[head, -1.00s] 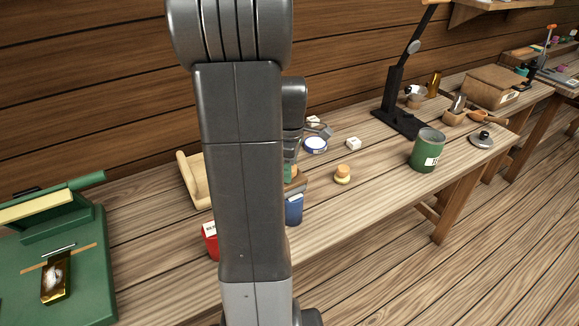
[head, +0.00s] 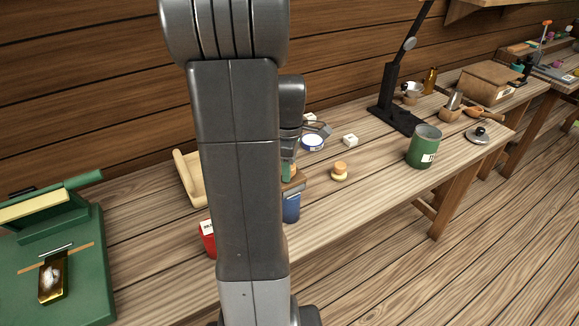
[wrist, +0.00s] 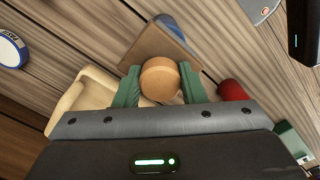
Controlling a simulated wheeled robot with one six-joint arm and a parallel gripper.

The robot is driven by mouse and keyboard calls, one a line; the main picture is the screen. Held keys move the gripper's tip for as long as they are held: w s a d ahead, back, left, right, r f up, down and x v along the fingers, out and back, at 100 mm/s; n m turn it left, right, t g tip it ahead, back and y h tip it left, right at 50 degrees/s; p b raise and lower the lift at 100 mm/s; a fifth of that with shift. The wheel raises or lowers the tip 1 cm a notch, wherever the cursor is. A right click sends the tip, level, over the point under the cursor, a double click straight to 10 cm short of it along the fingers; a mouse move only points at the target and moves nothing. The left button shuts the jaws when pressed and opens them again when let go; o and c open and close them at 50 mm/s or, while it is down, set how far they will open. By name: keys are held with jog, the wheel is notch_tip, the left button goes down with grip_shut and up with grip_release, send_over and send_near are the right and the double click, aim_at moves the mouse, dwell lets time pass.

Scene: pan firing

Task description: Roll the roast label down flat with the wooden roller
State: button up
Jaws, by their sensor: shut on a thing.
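My gripper (wrist: 160,88) has green fingers shut on a round wooden piece (wrist: 160,78), seen end-on in the wrist view. Whether it is the wooden roller is unclear. A flat brown slab (wrist: 150,46) lies just beyond it; I cannot tell if they are joined. In the head view my arm hides most of the gripper; the slab (head: 296,184) shows just above a blue container (head: 291,208). A green canister (head: 423,146) stands upright to the right, with a white label (head: 428,157) on its lower side. It is well apart from my gripper.
A red container (head: 208,240) and a pale wooden tray (head: 188,178) stand partly behind my arm. A wood-topped yellow piece (head: 340,172), a white block (head: 350,140) and a blue-rimmed disc (head: 312,143) lie nearby. A black stand (head: 400,110) rises behind. The front bench edge is clear.

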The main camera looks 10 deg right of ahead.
jog(key=shift+w+a+f, duration=0.1)
jog(key=shift+w+a, duration=0.1)
jog(key=shift+w, duration=0.25)
jog(key=shift+w+a, duration=0.25)
jog(key=shift+w, duration=0.45)
jog(key=shift+r+p, duration=0.25)
jog(key=shift+p, duration=0.1)
notch_tip(320, 180, up, 7)
jog(key=p, duration=0.5)
jog(key=shift+f, duration=0.25)
dwell(0.3)
